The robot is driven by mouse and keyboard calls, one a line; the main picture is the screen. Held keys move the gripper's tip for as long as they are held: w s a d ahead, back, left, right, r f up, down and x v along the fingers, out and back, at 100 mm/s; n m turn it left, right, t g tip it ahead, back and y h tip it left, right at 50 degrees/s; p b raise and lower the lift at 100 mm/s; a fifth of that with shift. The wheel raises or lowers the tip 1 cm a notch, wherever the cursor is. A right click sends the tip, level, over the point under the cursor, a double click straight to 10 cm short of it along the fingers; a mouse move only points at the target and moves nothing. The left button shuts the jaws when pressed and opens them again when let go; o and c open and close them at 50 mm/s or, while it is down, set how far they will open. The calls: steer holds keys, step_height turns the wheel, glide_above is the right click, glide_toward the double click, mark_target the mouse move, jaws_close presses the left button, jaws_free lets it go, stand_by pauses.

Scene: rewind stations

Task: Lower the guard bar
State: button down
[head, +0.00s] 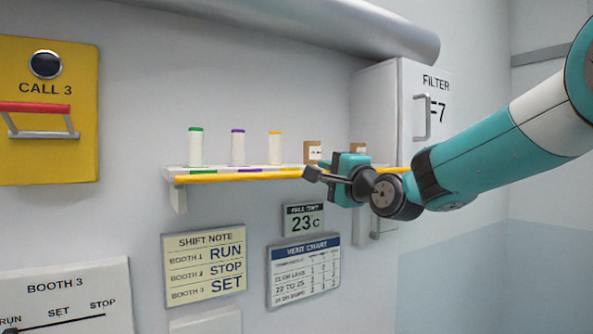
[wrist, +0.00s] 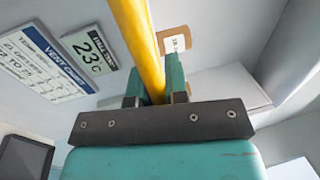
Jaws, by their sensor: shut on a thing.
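The yellow guard bar (head: 235,177) runs level along the front of the white wall shelf (head: 180,197), at about the height of the shelf board. My gripper (head: 313,173) is at the right part of the bar, in front of the shelf. In the wrist view the bar (wrist: 135,30) passes between the two teal fingers of my gripper (wrist: 154,80), which are shut on it. My gripper and arm hide part of the bar and the shelf's right end in the head view.
Green, purple and orange-topped spools (head: 237,147) and brown boxes (head: 313,152) stand on the shelf. A filter cabinet (head: 385,100) with a handle is behind my arm. Below hang a temperature display (head: 303,220), a vent chart (head: 303,272) and a shift note (head: 205,267).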

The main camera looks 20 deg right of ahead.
steer(key=shift+r, duration=0.1)
steer(key=c, duration=1.1)
jaws_free()
steer(key=shift+b+v, duration=0.35)
steer(key=shift+v, duration=8.35)
